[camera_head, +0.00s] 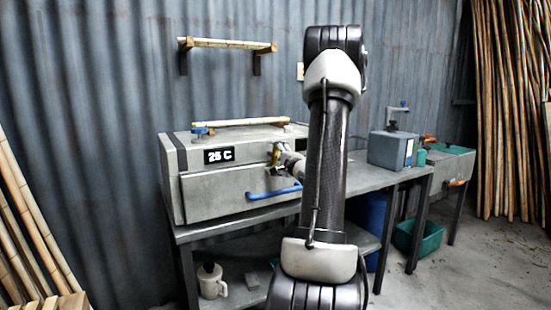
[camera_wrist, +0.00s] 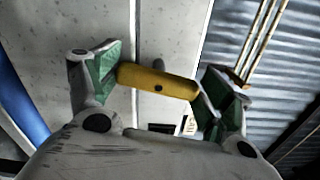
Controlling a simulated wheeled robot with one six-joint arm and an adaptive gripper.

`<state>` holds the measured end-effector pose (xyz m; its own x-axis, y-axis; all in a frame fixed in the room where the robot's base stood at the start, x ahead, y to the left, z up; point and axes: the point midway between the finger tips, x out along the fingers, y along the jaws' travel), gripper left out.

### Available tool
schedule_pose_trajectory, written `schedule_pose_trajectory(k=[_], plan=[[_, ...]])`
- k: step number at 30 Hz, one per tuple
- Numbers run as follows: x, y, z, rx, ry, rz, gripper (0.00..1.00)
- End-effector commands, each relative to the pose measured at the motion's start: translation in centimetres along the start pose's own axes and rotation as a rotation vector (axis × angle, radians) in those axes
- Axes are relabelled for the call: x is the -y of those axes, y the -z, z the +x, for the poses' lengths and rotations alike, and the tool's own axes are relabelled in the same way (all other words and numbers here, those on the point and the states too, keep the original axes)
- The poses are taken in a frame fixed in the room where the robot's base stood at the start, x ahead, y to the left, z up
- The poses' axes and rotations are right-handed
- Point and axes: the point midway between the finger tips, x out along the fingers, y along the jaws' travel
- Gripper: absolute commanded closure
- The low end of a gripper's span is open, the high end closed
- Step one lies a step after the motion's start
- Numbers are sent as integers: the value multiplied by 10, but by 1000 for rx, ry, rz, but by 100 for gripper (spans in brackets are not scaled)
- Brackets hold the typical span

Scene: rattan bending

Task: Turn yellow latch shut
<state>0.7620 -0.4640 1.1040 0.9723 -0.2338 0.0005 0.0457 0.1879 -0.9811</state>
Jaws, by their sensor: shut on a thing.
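The yellow latch (camera_wrist: 157,82) is a short bar with a dark pivot hole, mounted on the front of the grey box (camera_head: 205,195). In the wrist view it lies nearly crosswise, tilted slightly down to the right. My gripper (camera_wrist: 161,81) has one green-padded finger at each end of the latch and is shut on it lengthwise. In the head view my gripper (camera_head: 279,156) is at the upper right of the box front, where the latch (camera_head: 275,152) shows only as a small patch. My arm hides the box's right end.
A blue bar handle (camera_head: 273,192) runs along the box door below my gripper. A pole (camera_head: 240,122) lies on top of the box, near a blue valve (camera_head: 203,131). A smaller grey box (camera_head: 388,150) stands right on the bench.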

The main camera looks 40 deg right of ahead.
Motion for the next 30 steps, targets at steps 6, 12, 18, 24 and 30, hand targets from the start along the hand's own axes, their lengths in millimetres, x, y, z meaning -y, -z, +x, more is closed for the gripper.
schedule_pose_trajectory(k=[6, 12, 18, 24, 30], plan=[[-2, 0, 0, 1, -2, -121, 44], [-2, 0, 0, 1, -2, -185, 44], [-2, 0, 0, 1, -2, -208, 44], [-3, 0, 0, 1, -3, -211, 44], [-3, 0, 0, 1, -3, -210, 12]])
